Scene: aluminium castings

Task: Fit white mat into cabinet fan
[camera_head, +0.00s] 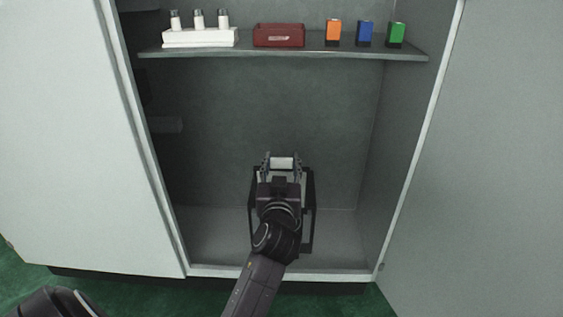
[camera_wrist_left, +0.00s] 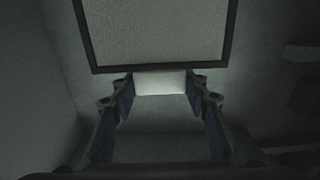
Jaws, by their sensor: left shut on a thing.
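My left gripper (camera_head: 282,163) reaches into the open cabinet (camera_head: 270,115), its fingers pointing to the back wall. Its fingers are shut on a small white block-like part (camera_wrist_left: 160,83), which also shows between the fingertips in the head view. This part adjoins a thin black rectangular frame (camera_wrist_left: 160,69) with a pale, grainy mat-like panel (camera_wrist_left: 155,32) inside it, which I take for the white mat. In the head view the black frame (camera_head: 311,205) shows around the gripper, above the cabinet floor. The arm hides much of it. I cannot make out the fan clearly. My right gripper is not in view.
Above, a shelf (camera_head: 280,54) carries a white rack (camera_head: 200,38) with three vials, a red box (camera_head: 279,36), and orange (camera_head: 333,31), blue (camera_head: 364,32) and green (camera_head: 396,33) boxes. Doors stand open on both sides. A grey fitting (camera_head: 166,125) juts from the left inner wall.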

